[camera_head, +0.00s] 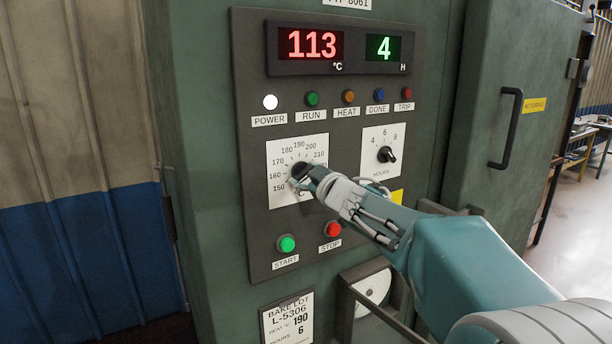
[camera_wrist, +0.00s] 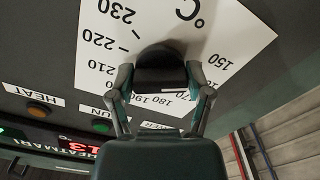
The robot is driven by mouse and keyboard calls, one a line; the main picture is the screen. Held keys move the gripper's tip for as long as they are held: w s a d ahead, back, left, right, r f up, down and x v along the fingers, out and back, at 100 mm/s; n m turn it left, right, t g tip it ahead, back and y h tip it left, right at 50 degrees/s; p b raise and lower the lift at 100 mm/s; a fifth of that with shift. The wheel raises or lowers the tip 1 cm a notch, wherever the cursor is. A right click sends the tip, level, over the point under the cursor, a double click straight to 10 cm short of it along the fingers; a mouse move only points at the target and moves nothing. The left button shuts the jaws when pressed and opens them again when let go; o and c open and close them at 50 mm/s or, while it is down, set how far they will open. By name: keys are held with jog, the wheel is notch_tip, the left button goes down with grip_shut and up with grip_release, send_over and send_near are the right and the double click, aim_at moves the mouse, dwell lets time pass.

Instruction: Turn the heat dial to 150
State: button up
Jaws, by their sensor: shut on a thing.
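The heat dial (camera_head: 299,168) is a black knob on a white scale plate marked from 150 to 210 and above, on the grey control panel. In the wrist view the dark knob (camera_wrist: 162,66) sits between the two fingers of my gripper (camera_wrist: 160,92), which are closed on its sides. In the head view my gripper (camera_head: 310,180) reaches the knob from the lower right and hides part of the plate. I cannot tell which number the knob points at. The red display (camera_head: 313,45) reads 113 °C.
The hours dial (camera_head: 386,155) is just right of my gripper. The green START button (camera_head: 287,244) and red STOP button (camera_head: 333,230) are below. A row of lamps is above. A card (camera_head: 287,321) reads heat 190, hours 6. A door handle (camera_head: 507,128) stands out at right.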

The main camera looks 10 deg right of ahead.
jog(key=shift+r, duration=0.1)
jog(key=o, duration=1.1)
jog(key=shift+a, duration=0.2)
jog(key=shift+o, duration=0.2)
jog(key=shift+d, duration=0.1)
jog(key=v, duration=1.1)
jog(key=shift+s, duration=0.4)
